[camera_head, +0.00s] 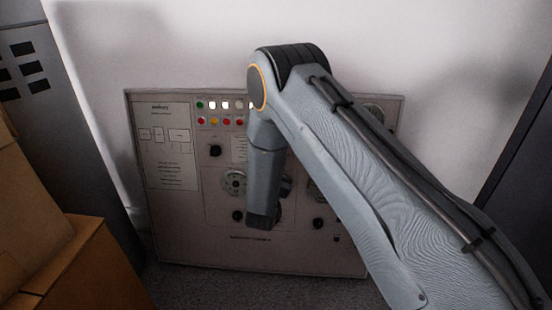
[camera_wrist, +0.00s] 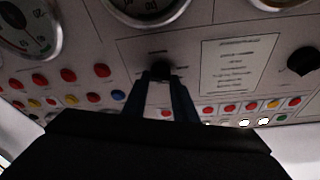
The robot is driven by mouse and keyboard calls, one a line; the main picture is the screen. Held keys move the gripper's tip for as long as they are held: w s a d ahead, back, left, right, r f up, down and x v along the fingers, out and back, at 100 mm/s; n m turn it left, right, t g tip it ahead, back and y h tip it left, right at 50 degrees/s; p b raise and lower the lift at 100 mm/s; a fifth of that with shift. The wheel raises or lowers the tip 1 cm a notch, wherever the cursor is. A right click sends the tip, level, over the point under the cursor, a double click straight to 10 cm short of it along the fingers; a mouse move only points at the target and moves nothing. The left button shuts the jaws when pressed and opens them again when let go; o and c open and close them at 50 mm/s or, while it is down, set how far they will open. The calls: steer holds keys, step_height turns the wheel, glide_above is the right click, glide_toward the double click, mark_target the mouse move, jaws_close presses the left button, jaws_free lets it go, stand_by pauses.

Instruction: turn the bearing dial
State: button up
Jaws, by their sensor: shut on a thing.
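The grey control panel (camera_head: 200,252) stands against the wall in the head view. In the wrist view, a small black dial (camera_wrist: 160,68) sits on the panel (camera_wrist: 185,48) between my two dark fingertips. My gripper (camera_wrist: 161,79) is shut on this dial, with one finger on each side. The label above the dial is too small to read, so I cannot tell its name from the picture. In the head view my arm hides the gripper and the held dial.
Another black knob (camera_wrist: 302,61) is at the right in the wrist view. Rows of coloured buttons (camera_wrist: 68,75) and round gauges (camera_wrist: 28,28) surround the held dial. Cardboard boxes (camera_head: 85,270) stand at the left, and a dark cabinet (camera_head: 520,165) at the right.

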steer(key=shift+n+y+p, duration=0.6)
steer(key=shift+n+y, duration=0.2)
steer(key=shift+n, duration=1.3)
steer(key=o, duration=1)
steer(key=shift+o, duration=0.2)
steer(key=s+p, duration=0.1)
steer(key=s, duration=0.6)
steer(key=shift+s+f, duration=0.35)
steer(key=shift+s, duration=0.05)
